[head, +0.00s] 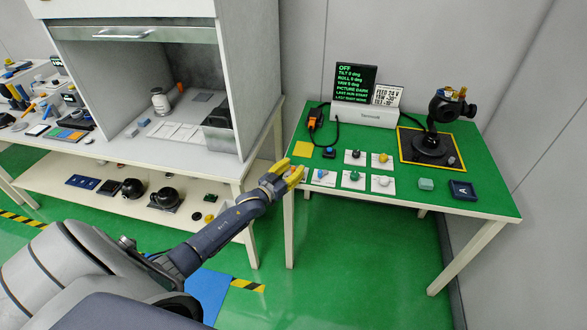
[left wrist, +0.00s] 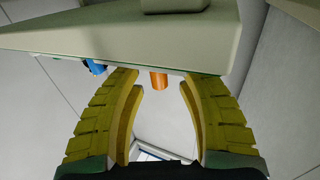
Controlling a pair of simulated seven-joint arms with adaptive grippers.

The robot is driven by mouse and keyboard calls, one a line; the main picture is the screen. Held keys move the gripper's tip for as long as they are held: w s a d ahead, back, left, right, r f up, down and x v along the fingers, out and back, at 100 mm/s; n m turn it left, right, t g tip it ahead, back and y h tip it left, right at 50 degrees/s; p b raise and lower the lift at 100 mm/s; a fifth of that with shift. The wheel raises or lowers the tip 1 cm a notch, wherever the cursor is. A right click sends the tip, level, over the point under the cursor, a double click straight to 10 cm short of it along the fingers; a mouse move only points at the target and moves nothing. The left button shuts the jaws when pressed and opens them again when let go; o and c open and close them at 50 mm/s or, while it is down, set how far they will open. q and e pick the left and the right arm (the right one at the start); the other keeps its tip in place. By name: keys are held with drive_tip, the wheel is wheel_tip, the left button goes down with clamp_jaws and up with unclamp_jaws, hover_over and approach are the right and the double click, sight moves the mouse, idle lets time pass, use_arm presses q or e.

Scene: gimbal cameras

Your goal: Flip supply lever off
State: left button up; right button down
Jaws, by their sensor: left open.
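Several small controls on white plates stand on the green table (head: 440,190). One has a blue handle (head: 321,174), beside a green knob (head: 353,176) and a pale one (head: 383,181). I cannot read which is the supply lever. My left gripper (head: 291,172) is open at the table's left edge, left of the blue handle. In the left wrist view its yellow fingers (left wrist: 160,105) stand apart, with an orange cylinder (left wrist: 158,80) seen between and beyond them. My right gripper is not in view.
A white box (head: 365,115) stands at the back below a black screen reading OFF (head: 355,82). A black gimbal (head: 440,120) stands on a yellow-edged pad at right. A yellow square (head: 303,149) and an orange device (head: 315,117) lie at left. A bench with a cabinet (head: 140,110) stands further left.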

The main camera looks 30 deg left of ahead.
use_arm(q)
drive_tip(key=shift+c, duration=0.5)
clamp_jaws()
drive_tip(key=shift+w+r+h, duration=0.1)
drive_tip(key=shift+h, duration=0.3)
drive_tip(key=shift+a+m+h, duration=0.2)
drive_tip(key=shift+m+h, duration=0.4)
drive_tip(key=shift+a+m+g+h, duration=0.15)
drive_tip(key=shift+m+g+h, duration=0.2)
drive_tip(key=shift+m+h, duration=0.3)
drive_tip(key=shift+a+m+g+h, duration=0.15)
drive_tip(key=shift+m+g+h, duration=0.25)
drive_tip(key=shift+h, duration=0.45)
drive_tip(key=shift+o, duration=0.5)
unclamp_jaws()
